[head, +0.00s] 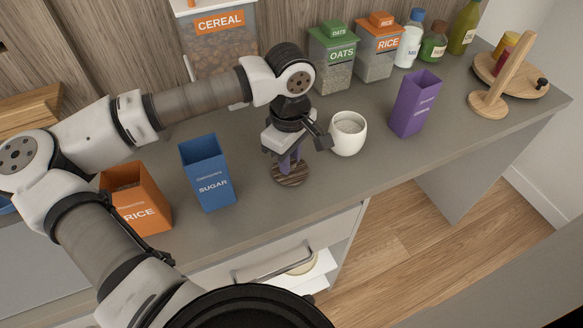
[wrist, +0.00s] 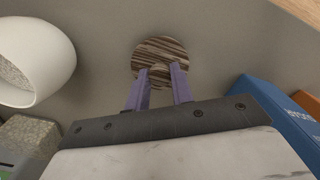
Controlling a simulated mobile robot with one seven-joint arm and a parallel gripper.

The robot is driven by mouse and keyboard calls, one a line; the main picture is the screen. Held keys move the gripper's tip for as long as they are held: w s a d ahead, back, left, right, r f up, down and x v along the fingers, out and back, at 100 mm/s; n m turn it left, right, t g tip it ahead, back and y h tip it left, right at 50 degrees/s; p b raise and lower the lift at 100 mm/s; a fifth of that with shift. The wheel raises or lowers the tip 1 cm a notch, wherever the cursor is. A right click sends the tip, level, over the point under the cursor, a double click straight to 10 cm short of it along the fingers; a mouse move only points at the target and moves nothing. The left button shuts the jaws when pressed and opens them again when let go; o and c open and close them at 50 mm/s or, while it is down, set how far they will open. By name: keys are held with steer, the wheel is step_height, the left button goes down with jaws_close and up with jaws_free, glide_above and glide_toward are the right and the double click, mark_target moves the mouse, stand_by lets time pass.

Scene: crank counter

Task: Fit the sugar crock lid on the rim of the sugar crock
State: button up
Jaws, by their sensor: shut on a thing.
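The sugar crock lid (head: 290,174) is a round disc with dark wood grain and a small knob. It is under my gripper (head: 291,160), at or just above the counter; I cannot tell if it touches. In the wrist view the lid (wrist: 160,52) shows at the top middle, and my gripper's purple fingers (wrist: 164,76) are shut on its knob. The sugar crock (head: 347,137) is a white rounded pot, open at the top, with pale grainy contents. It stands just right of my gripper, and at the upper left in the wrist view (wrist: 35,60).
A blue sugar box (head: 208,175) and an orange rice box (head: 137,200) stand left of the lid. A purple box (head: 415,105) stands right of the crock. Oats (head: 331,60), rice (head: 379,48) and cereal (head: 220,60) containers line the back. The counter's front edge is close.

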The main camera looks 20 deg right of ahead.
steer(key=shift+r+p, duration=1)
steer(key=shift+r, duration=1.5)
